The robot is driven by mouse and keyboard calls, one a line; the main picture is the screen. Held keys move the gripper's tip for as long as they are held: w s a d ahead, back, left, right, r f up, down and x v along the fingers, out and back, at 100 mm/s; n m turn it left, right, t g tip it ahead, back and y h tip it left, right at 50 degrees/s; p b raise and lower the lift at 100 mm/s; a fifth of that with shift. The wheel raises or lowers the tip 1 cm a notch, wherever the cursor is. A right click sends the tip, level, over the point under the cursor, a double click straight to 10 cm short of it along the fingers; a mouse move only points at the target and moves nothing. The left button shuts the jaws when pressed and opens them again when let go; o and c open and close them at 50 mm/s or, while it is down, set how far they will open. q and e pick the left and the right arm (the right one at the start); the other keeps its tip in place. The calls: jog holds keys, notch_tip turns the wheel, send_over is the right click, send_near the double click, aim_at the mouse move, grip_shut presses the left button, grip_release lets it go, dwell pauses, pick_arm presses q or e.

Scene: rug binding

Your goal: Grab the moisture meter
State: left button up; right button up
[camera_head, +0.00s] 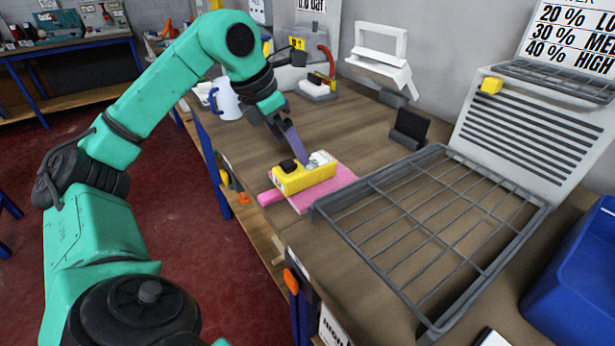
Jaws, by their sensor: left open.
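A yellow device with a black knob and a pale end, which looks like the moisture meter (308,179), lies on a pink cloth (334,190) near the left edge of the workbench. My left gripper (300,158) reaches down from above, with its fingers at the device's far side. The gripper is open, and I cannot tell whether the fingers touch the device. One finger partly hides the other. My right gripper is not in view.
A grey wire rack (440,215) lies just right of the cloth. A white mug (227,100) stands at the bench's back left. A small black stand (409,129) sits behind. A blue bin (580,275) is at far right. Bare wood lies between the device and the black stand.

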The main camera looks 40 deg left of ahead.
aim_at(305, 172)
pick_arm(q)
jog(key=x, duration=0.8)
jog(key=shift+w+f+b, duration=0.1)
jog(key=shift+w+b, duration=0.2)
jog(key=shift+w, duration=0.2)
grip_shut()
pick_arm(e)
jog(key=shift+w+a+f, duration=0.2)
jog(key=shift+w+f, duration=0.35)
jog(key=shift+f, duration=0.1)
